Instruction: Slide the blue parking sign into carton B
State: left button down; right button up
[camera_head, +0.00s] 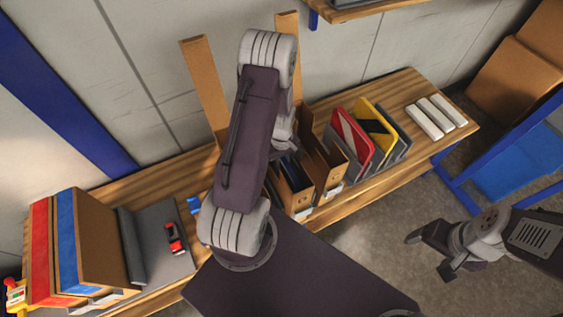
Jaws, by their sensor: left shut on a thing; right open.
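Two open brown cartons stand side by side at the table's middle, a left one (294,199) and a right one (329,178). Their small white labels are too small to read, so I cannot tell which is B. My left arm covers much of this area. My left gripper (287,152) is mostly hidden behind its own arm, over the cartons. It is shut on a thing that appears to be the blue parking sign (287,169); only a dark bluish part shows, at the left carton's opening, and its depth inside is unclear. My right gripper (428,255) is open and empty, off the table's front.
Red (351,135) and yellow (374,124) signs lean right of the cartons. White bars (435,117) lie at the table's right end. Red and blue boards (66,240) and a grey mat (163,235) with a small red item fill the left end.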

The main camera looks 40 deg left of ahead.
pick_arm(q)
jog(key=shift+f+b, duration=0.3)
jog(key=shift+f, duration=0.1)
jog(key=c, duration=1.2)
grip_release()
notch_tip(320, 180, up, 9)
jog(key=shift+r, duration=0.1)
